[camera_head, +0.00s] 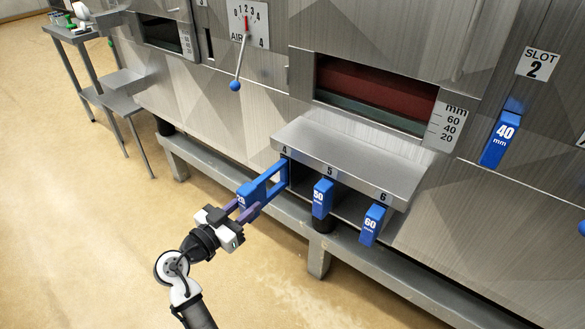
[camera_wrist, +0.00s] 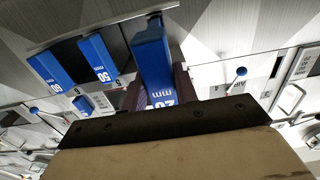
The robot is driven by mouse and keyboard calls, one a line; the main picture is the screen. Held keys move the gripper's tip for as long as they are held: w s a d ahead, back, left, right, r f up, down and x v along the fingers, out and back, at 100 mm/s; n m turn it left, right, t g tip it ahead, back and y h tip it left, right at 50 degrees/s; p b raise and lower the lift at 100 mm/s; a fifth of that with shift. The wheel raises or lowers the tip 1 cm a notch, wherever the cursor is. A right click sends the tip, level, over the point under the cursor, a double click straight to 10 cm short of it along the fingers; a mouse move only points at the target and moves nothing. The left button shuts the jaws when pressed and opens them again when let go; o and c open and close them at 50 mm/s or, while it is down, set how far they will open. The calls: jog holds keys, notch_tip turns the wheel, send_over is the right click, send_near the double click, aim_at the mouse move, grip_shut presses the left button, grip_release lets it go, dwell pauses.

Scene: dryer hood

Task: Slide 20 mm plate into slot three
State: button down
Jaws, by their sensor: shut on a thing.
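The 20 mm plate shows as a blue handle (camera_head: 268,186) marked 20, reaching from my gripper to the opening under number 4 of the rack. Whether its far end is still inside the rack I cannot tell. My gripper (camera_head: 243,208) is shut on this handle. In the wrist view the blue handle (camera_wrist: 151,50) stands between the fingers (camera_wrist: 155,92), its label partly hidden. A small sign 3 (camera_head: 201,3) is cut by the top edge; a narrow dark slot (camera_head: 209,43) lies below it.
The rack (camera_head: 345,160) also holds blue handles 50 (camera_head: 322,199) and 60 (camera_head: 373,224). A blue 40 mm handle (camera_head: 501,138) sits under the sign SLOT 2 (camera_head: 537,64). The air lever (camera_head: 239,66) sticks out from the hood. A side table (camera_head: 75,33) stands far left; the floor between is clear.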

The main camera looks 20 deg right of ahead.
jog(key=shift+s+a, duration=0.4)
jog(key=shift+a, duration=0.15)
jog(key=shift+s+a+b, duration=0.1)
jog(key=shift+a+b, duration=0.05)
jog(key=shift+b, duration=0.25)
dwell(0.6)
jog(key=shift+b+v, duration=0.35)
jog(key=shift+v, duration=1.25)
jog(key=shift+a, duration=0.1)
jog(key=v, duration=1)
